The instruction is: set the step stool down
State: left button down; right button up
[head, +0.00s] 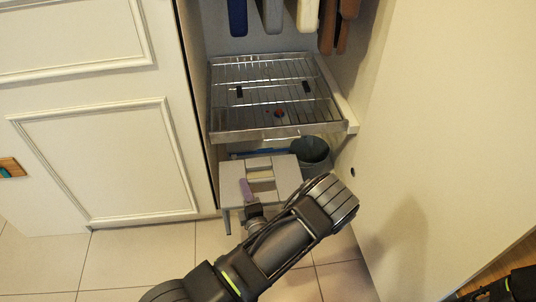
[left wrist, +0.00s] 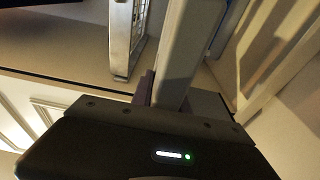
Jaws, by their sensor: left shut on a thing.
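The step stool (head: 285,175) has a pale grey top with a slot in the middle. It stands upright in the low part of the open cupboard, below the wire rack; whether its feet touch the floor is hidden. My left gripper (head: 252,207) is shut on the stool's front edge, with a purple strip beside its jaws. In the left wrist view a pale bar of the stool (left wrist: 185,50) rises from behind the gripper body, and the fingertips are mostly hidden. A dark part of my right arm shows at the lower right corner of the head view; its jaws cannot be made out.
A metal wire rack (head: 270,95) sits just above the stool. A dark grey bucket (head: 312,152) stands close behind it on the right. A white panelled door (head: 110,160) is at left and a plain pale panel (head: 440,130) at right. Tiled floor (head: 140,265) lies clear in front.

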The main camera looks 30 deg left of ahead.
pick_arm(q)
jog(key=w+d+b+x, duration=0.1)
jog(key=b+x, duration=0.1)
jog(key=x, duration=0.7)
jog(key=w+d+f+b+x, duration=0.1)
jog(key=b+x, duration=0.2)
jog(key=x, duration=0.7)
jog(key=shift+w+f, duration=0.3)
jog(key=shift+w, duration=0.05)
jog(key=shift+f, duration=0.15)
notch_tip(320, 180, down, 5)
jog(key=b, duration=0.3)
jog(key=shift+w+a, duration=0.1)
jog(key=shift+w, duration=0.05)
